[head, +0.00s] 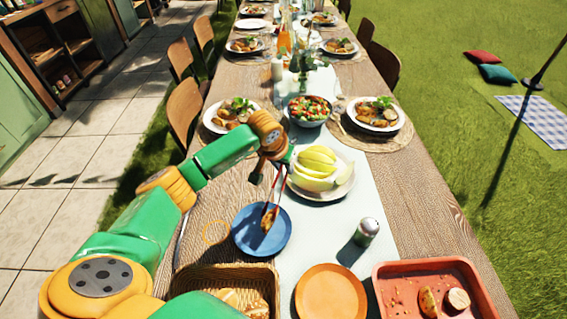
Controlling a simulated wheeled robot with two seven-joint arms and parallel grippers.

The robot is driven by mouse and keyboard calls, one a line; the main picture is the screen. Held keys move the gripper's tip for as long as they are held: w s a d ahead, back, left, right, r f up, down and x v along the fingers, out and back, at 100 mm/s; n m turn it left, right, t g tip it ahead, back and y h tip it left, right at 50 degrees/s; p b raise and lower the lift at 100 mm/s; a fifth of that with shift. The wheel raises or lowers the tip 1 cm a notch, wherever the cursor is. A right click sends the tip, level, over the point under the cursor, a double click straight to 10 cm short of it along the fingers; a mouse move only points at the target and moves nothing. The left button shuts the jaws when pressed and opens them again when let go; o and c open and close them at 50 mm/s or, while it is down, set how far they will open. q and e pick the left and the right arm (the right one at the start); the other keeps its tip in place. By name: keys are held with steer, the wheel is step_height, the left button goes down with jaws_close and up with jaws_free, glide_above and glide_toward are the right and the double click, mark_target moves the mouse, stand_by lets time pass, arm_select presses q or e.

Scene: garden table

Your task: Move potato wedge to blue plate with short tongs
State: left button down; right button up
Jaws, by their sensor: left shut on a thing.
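A blue plate (246,238) lies on the table in front of me, left of the middle. My left gripper (272,165) is above and beyond it, shut on the short tongs (276,190), which point down toward the plate. A browned potato wedge (268,220) is at the lower end of the tongs, over the blue plate. I cannot tell whether the wedge touches the plate or is held just above it. My right gripper is not in view.
A red tray (385,278) with food pieces stands front right, beside an orange plate (331,292) and a bread basket (180,282). A shaker (366,232) stands right of the blue plate. A plate with yellow fruit (318,163) and a salad bowl (309,110) stand beyond.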

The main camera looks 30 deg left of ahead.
arm_select(q)
steer(key=shift+f+b, duration=0.55)
steer(key=shift+f, duration=0.65)
steer(key=c, duration=1)
jaws_free()
step_height(320, 180, up, 10)
steer(key=p, duration=0.7)
